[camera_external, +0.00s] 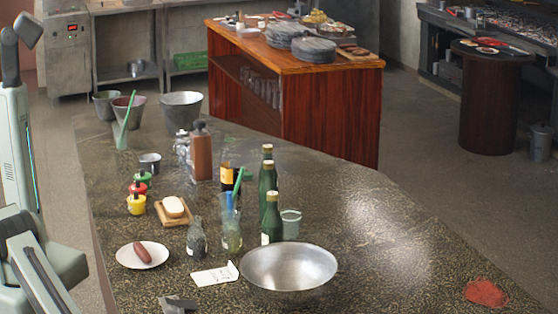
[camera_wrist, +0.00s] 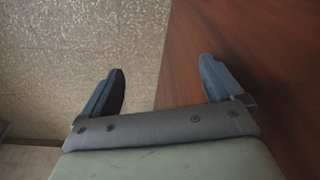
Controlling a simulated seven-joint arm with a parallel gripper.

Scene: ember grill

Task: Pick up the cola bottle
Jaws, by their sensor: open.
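I cannot say for certain which item is the cola bottle. A dark bottle with an orange-yellow label (camera_external: 227,174) stands mid-counter, partly hidden by a glass with straws. A taller brown bottle with a dark top (camera_external: 202,155) stands to its left and behind. Green bottles (camera_external: 271,218) with pale caps stand to its right. My gripper (camera_wrist: 161,64) is open and empty in the wrist view, with no bottle between its fingers. That view shows pale floor on the left and a reddish-brown wooden surface on the right. In the external view I cannot make out the gripper; my arm is at the left edge.
A metal bowl (camera_external: 288,268), a plate with a sausage (camera_external: 142,254) and a white card (camera_external: 214,274) lie at the counter's near side. Sauce bottles (camera_external: 137,203) and a soap-like block on a board (camera_external: 173,207) stand left. The counter's right side is mostly clear.

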